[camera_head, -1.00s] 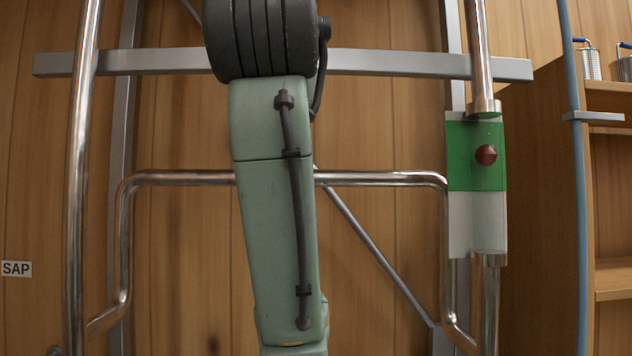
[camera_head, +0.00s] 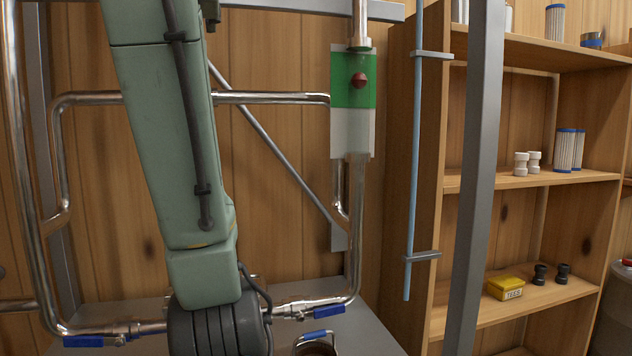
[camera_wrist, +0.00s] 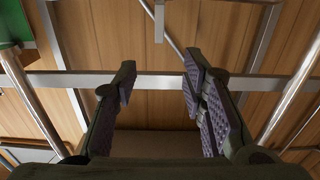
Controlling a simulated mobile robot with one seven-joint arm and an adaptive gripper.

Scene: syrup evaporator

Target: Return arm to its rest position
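My gripper (camera_wrist: 158,95) shows in the wrist view with its two padded fingers spread wide apart and nothing between them. Past the fingers are a grey metal crossbar and wood panelling, and a green part shows at the upper left corner. In the head view my green arm hangs down across the left half, in front of the steel pipes (camera_head: 270,98). My gripper itself is out of the head view.
A green and white sleeve with a red knob (camera_head: 358,80) sits on a vertical pipe. Blue-handled valves (camera_head: 296,310) lie low beside my arm. A grey post (camera_head: 474,180) stands before wooden shelves (camera_head: 540,180) holding filters, fittings and a yellow box (camera_head: 503,288).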

